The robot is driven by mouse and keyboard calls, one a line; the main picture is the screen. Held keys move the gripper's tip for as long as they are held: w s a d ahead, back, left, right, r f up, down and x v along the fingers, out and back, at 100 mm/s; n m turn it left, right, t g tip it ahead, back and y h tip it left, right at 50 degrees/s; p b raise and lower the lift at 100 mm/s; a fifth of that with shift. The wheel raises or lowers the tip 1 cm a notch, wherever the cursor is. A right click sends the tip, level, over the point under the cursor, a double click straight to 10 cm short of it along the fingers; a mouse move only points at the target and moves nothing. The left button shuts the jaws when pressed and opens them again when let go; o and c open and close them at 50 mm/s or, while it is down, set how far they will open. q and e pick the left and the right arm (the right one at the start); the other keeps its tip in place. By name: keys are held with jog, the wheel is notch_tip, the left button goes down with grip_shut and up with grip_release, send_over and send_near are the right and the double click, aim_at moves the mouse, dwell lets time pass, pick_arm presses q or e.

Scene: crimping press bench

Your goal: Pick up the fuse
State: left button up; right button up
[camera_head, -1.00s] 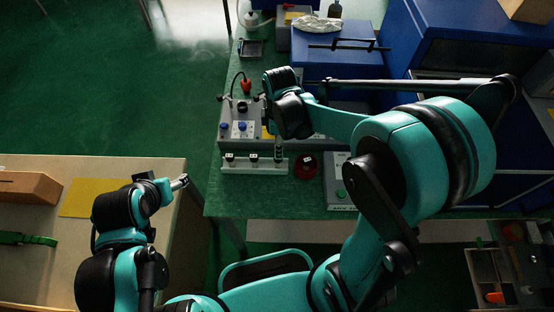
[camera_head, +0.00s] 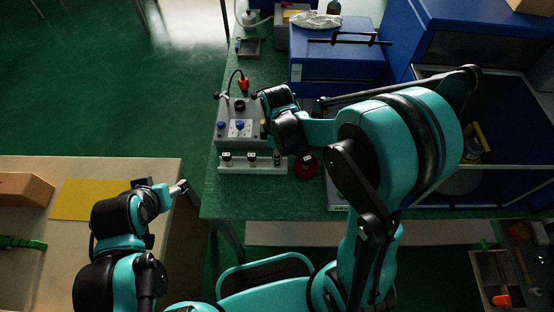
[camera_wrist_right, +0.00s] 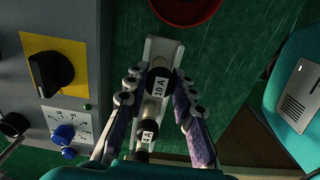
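A pale rail (camera_head: 240,169) on the green bench holds several upright fuses in a row. In the right wrist view, a fuse marked 10 A (camera_wrist_right: 158,86) stands in the rail, and one marked 4 A (camera_wrist_right: 149,112) stands nearer the camera. My right gripper (camera_wrist_right: 161,80) is open, with one finger on each side of the 10 A fuse. Whether the fingers touch it I cannot tell. In the head view my right wrist hides most of this gripper. My left gripper (camera_head: 180,187) is over the beige table, far from the fuses; its opening is unclear.
A grey control box (camera_head: 226,130) with blue knobs stands right behind the rail; its black knob on a yellow plate (camera_wrist_right: 52,72) is beside my right gripper. A red round dish (camera_head: 305,166) sits at the rail's end. Blue cabinets (camera_head: 337,55) stand behind.

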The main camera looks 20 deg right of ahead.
grip_shut()
jog(key=shift+r+p, duration=0.4)
jog(key=shift+r, duration=0.25)
notch_tip(320, 180, up, 3)
jog(key=shift+f+p, duration=0.1)
jog(key=shift+p, duration=0.7)
jog(key=s+d+r+p, duration=0.5)
jog(key=s+d+r, duration=0.2)
jog(key=s+d, duration=0.1)
jog(key=w+d+r+p, duration=0.1)
jog(key=w+d+p, duration=0.2)
jog(key=w, duration=0.6)
jog(key=w+d+r+p, duration=0.1)
jog(key=w+d+p, duration=0.2)
jog(key=w+d, duration=0.3)
jog(key=w, duration=0.3)
jog(key=shift+w+r, duration=0.35)
jog(key=shift+w, duration=0.05)
